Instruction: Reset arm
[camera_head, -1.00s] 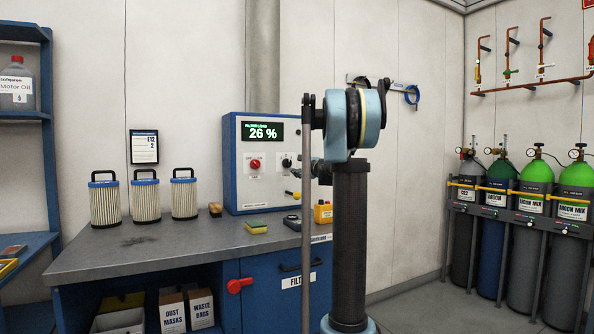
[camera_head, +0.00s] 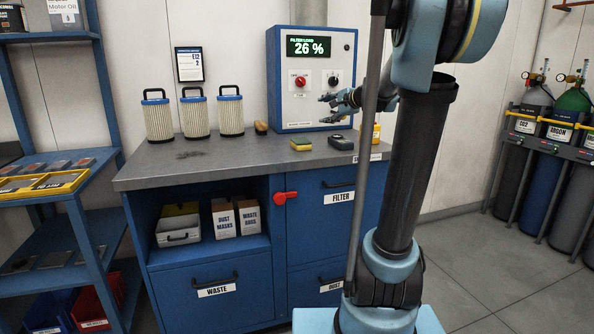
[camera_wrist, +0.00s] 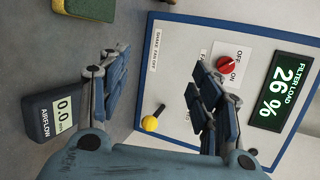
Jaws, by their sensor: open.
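My gripper (camera_head: 334,107) is open and empty in the head view, in front of the lower right part of the control box (camera_head: 284,98). In the wrist view my gripper (camera_wrist: 155,85) has its two fingers spread apart with nothing between them. Behind them are the box's panel, its red knob (camera_wrist: 227,66), the display (camera_wrist: 283,92) reading 26 % and a yellow-tipped lever (camera_wrist: 150,123). I cannot tell how far the fingertips are from the panel. Part of the box's right side is close to my arm in the head view.
Three filters (camera_head: 195,114) stand on the bench (camera_head: 150,171). A sponge (camera_head: 300,144) and an airflow meter (camera_head: 341,142) lie in front of the box; the meter also shows in the wrist view (camera_wrist: 57,108). Gas bottles (camera_head: 535,160) stand at right. A shelf (camera_head: 75,196) is at left. Floor is clear at lower right.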

